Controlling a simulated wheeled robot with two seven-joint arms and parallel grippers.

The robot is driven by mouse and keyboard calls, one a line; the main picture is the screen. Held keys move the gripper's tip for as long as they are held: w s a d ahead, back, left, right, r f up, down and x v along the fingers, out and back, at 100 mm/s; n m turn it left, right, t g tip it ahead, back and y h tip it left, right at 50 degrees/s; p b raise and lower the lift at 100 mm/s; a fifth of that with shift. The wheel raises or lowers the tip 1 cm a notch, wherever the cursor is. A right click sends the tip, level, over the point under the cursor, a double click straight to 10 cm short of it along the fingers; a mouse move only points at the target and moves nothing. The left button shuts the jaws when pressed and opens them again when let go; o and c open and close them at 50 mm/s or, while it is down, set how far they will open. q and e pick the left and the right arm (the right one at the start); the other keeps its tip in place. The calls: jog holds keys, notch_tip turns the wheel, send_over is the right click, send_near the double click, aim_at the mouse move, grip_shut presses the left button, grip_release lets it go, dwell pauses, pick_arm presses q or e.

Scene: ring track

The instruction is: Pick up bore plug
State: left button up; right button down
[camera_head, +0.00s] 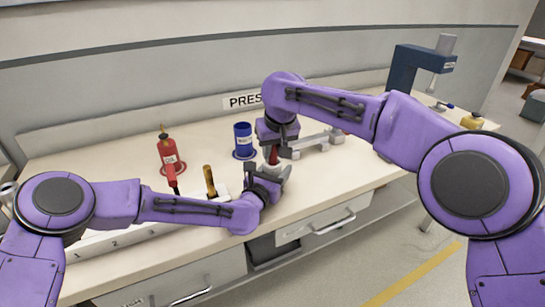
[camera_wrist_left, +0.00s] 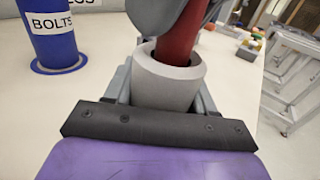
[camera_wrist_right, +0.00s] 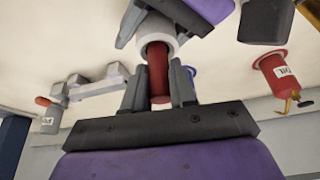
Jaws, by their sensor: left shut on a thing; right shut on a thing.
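The bore plug appears to be the dark red cylinder (camera_head: 272,155), upright between my two grippers; it also shows in the left wrist view (camera_wrist_left: 182,35) and the right wrist view (camera_wrist_right: 158,68). My right gripper (camera_wrist_right: 160,82) is shut on it from above. Its lower end enters the mouth of a light grey sleeve (camera_wrist_left: 165,85), and that end is hidden inside. My left gripper (camera_head: 268,174) is shut on the sleeve, whose pale rim also shows in the right wrist view (camera_wrist_right: 170,38). I cannot tell how deep the plug sits.
A red oil can (camera_head: 168,150) and a blue bolts can (camera_head: 243,138) stand at the back. A grey bracket (camera_head: 318,141) lies behind my grippers. A tool with a yellow-brown handle (camera_head: 209,180) stands left of them. A blue press (camera_head: 405,75) is at the right end.

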notch_tip(320, 180, up, 11)
jog(key=shift+r, duration=0.15)
pick_arm(q)
jog(key=shift+s, duration=0.1)
pick_arm(e)
jog(key=s+d, duration=0.3)
jog(key=s, duration=0.5)
jog(key=s+d, duration=0.3)
jog(key=s, duration=0.6)
pick_arm(q)
jog(key=o, duration=1.1)
